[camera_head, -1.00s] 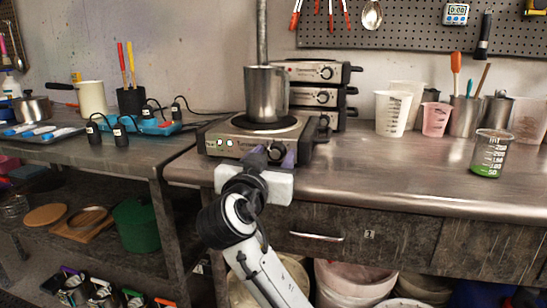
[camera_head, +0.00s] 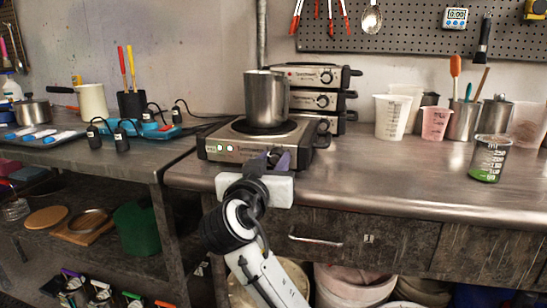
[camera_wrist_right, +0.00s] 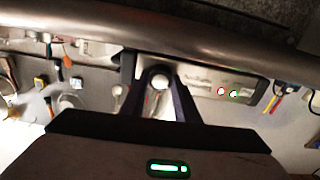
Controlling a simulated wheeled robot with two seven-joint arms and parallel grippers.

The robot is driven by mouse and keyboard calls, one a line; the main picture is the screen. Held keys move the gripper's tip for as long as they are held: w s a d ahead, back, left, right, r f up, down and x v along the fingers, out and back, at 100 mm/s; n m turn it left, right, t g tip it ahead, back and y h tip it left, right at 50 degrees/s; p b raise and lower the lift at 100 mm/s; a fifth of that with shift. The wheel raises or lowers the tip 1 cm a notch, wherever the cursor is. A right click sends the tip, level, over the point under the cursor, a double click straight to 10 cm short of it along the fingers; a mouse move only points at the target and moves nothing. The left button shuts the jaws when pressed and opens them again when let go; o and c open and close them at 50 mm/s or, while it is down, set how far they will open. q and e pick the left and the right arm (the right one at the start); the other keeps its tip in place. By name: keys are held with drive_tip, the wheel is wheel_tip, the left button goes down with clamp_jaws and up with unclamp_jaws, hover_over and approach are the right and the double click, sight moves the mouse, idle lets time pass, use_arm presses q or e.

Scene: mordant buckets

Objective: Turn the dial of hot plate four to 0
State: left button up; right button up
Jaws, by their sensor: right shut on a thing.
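The hot plate in use (camera_head: 225,150) is a low steel-fronted unit near the front of the bench, with a metal jug (camera_head: 266,99) on its burner. I cannot read a number four on it. My right gripper (camera_head: 277,158) is at the right part of its front panel, shut on the dial, which it mostly hides in the head view. In the right wrist view the round pale dial (camera_wrist_right: 160,80) sits between the two dark fingertips (camera_wrist_right: 160,84). A red and a green light (camera_wrist_right: 228,92) show beside it. The dial's setting cannot be read. My left gripper is not in view.
More hot plates (camera_head: 318,77) are stacked behind and to the right. A drawer handle (camera_head: 316,240) is below.

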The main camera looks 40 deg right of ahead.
drive_tip(key=shift+r+n+p, duration=0.1)
drive_tip(key=shift+n+p, duration=0.3)
drive_tip(key=n+p, duration=0.2)
drive_tip(key=p, duration=0.1)
drive_tip(key=shift+n, duration=0.4)
drive_tip(key=shift+n+p, duration=1.1)
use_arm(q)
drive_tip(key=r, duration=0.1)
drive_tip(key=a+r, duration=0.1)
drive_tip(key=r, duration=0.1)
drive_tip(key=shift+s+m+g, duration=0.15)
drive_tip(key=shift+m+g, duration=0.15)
use_arm(e)
drive_tip(key=shift+f+n, duration=0.2)
drive_tip(key=shift+n, duration=0.1)
drive_tip(key=o, duration=1)
drive_tip(key=shift+o, duration=0.2)
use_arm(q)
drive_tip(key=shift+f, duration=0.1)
use_arm(e)
drive_tip(key=shift+a, duration=0.1)
